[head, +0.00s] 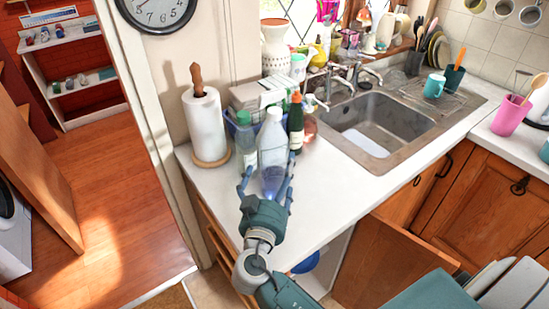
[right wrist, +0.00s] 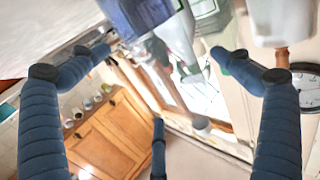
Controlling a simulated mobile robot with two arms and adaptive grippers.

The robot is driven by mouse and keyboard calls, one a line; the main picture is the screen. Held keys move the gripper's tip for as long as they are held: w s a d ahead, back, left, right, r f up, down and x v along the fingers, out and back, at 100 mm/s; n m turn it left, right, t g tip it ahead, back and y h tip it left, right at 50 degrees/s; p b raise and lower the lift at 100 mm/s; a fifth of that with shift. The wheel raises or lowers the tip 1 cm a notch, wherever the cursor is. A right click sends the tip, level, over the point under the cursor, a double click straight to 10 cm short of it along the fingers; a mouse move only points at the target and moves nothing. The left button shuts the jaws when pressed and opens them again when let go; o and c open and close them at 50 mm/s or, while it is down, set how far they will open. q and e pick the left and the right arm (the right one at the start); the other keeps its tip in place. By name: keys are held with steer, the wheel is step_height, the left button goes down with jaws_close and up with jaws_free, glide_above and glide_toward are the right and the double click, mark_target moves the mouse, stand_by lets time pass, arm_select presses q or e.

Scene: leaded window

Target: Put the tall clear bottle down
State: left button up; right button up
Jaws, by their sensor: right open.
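The tall clear bottle (head: 272,141) stands upright on the white counter (head: 330,192), with a white cap and a bluish lower part. My right gripper (head: 267,178) is at its front, with its fingers open on either side of the lower part. In the right wrist view the bottle (right wrist: 182,40) shows at the top, beyond the spread fingers of the gripper (right wrist: 160,57). I cannot tell whether a finger touches it. The bottle's base is partly hidden by my gripper in the head view. My left gripper is not in view.
A green-capped bottle (head: 246,141) stands close on the left and a dark bottle (head: 296,124) close on the right. A paper towel roll (head: 205,125) stands further left. The sink (head: 375,125) lies to the right. The counter front right of the bottle is clear.

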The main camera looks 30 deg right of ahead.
mark_target(280, 161)
steer(key=shift+w+d+r+p, duration=0.25)
steer(key=shift+w+p, duration=0.1)
steer(key=shift+p, duration=0.05)
steer(key=p+x, duration=0.2)
steer(key=x, duration=0.2)
steer(key=shift+d+f+p, duration=0.1)
steer(key=shift+d+p, duration=0.05)
steer(key=shift+p, duration=0.2)
steer(key=shift+w+d+f, duration=0.1)
steer(key=c, duration=0.4)
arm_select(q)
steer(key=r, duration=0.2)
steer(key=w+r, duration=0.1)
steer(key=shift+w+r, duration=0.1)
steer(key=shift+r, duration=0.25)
arm_select(e)
steer(key=c, duration=1.1)
steer(key=shift+r, duration=0.2)
steer(key=shift+c, duration=0.3)
